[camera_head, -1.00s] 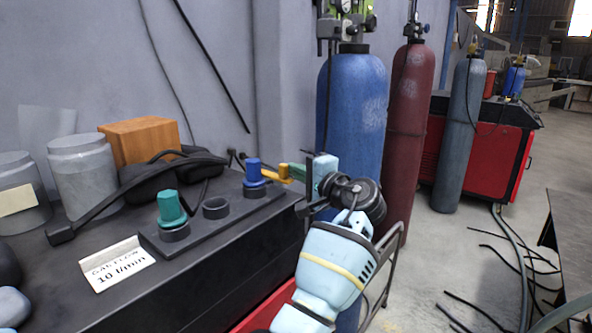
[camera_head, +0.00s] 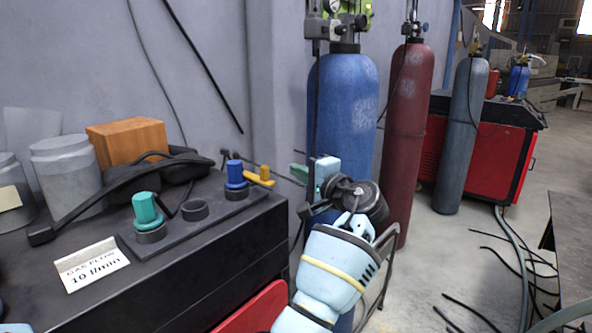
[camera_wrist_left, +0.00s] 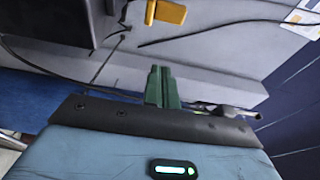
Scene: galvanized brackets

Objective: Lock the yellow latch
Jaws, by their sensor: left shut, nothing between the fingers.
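My right gripper is out of view.
A teal knob (camera_head: 146,211) and an empty dark ring (camera_head: 195,210) sit on the same strip. A gas flow sign (camera_head: 92,265) lies in front. A blue cylinder (camera_head: 345,120) and a dark red cylinder (camera_head: 407,130) stand close behind my left arm.

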